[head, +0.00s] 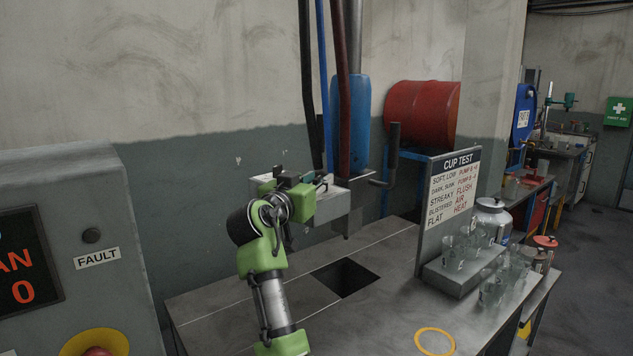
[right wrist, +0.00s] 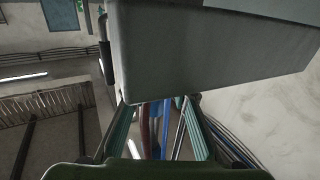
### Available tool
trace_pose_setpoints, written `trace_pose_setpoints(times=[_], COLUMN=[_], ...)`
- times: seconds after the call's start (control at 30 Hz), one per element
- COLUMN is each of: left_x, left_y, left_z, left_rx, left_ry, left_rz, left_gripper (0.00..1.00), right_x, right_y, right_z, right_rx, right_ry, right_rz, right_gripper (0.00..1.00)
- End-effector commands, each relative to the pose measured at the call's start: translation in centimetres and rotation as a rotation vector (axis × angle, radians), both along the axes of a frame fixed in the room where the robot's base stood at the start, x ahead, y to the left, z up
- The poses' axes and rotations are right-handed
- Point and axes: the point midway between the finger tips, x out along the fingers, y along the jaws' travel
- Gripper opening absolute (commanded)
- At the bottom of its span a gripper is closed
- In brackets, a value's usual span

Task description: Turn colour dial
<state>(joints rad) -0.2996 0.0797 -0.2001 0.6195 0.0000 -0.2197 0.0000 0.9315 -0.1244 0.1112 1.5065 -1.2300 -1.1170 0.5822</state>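The grey mixing head (head: 342,202) hangs below a blue cylinder (head: 350,125), over a square opening in the bench. No colour dial can be made out; part of the head's near face is hidden behind my right arm. My right gripper (head: 318,182) is at the head's upper left side. In the right wrist view its two fingers (right wrist: 158,108) stand apart with nothing seen between them but distant hoses. A large grey block (right wrist: 210,55), apparently the head, fills the upper part of that view, close to the fingertips. I cannot tell whether they touch. My left gripper is out of view.
A grey cabinet (head: 90,190) with a FAULT label stands at the left. The CUP TEST board (head: 450,190) and several clear cups (head: 492,285) are at the right. A dark handle (head: 393,150) sticks up from the head's right side.

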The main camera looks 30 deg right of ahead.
Motion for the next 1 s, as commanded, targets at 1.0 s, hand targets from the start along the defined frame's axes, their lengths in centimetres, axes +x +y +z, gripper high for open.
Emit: trace_pose_setpoints(times=[1.0], left_x=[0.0], left_y=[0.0], left_z=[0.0], left_rx=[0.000], left_ry=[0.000], left_rz=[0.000], left_gripper=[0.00], right_x=[-4.0], right_y=[6.3], right_z=[-0.1], right_rx=[0.000], right_ry=[0.001], right_rz=[0.000], right_gripper=[0.25])
